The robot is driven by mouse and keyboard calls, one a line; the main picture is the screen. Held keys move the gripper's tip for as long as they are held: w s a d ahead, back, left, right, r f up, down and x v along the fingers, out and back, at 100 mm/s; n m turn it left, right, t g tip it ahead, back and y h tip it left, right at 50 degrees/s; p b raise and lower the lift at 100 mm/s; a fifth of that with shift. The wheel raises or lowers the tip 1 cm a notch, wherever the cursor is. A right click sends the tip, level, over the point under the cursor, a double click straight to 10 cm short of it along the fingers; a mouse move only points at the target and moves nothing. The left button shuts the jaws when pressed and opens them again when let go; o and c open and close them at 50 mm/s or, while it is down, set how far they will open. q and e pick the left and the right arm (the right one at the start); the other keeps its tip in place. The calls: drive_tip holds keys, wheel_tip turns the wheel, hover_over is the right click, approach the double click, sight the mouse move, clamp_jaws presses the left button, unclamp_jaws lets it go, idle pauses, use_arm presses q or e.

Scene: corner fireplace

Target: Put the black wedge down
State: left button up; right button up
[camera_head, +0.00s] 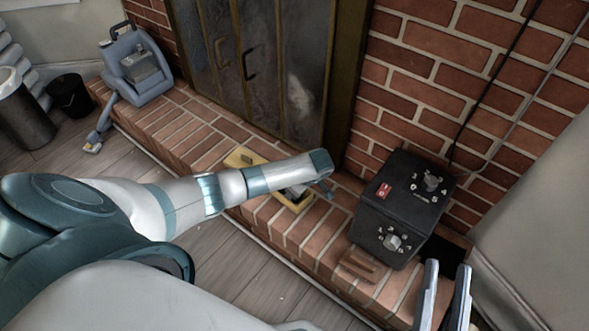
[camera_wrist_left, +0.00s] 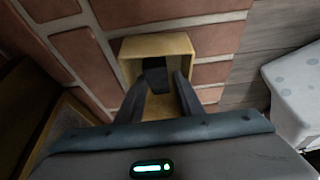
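The black wedge (camera_wrist_left: 156,76) shows in the left wrist view, between the tips of my left gripper (camera_wrist_left: 160,80) and over the inside of a yellow wooden box (camera_wrist_left: 180,44). The fingers are spread around the wedge; I cannot tell whether they both touch it or whether it rests in the box. In the head view my left forearm and hand hide most of the yellow box (camera_head: 240,158) and all of the wedge. My right gripper (camera_head: 446,268) is open and empty at the bottom right, in front of the black control box (camera_head: 405,205).
The brick hearth (camera_head: 185,128) runs along the fireplace doors (camera_head: 265,60). The control box with knobs and a small brown block (camera_head: 362,264) stand on its right part. A grey-blue machine (camera_head: 137,68) stands at its left end. Bins (camera_head: 70,95) stand at far left.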

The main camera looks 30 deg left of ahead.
use_arm(q)
drive_tip(key=shift+r, duration=0.15)
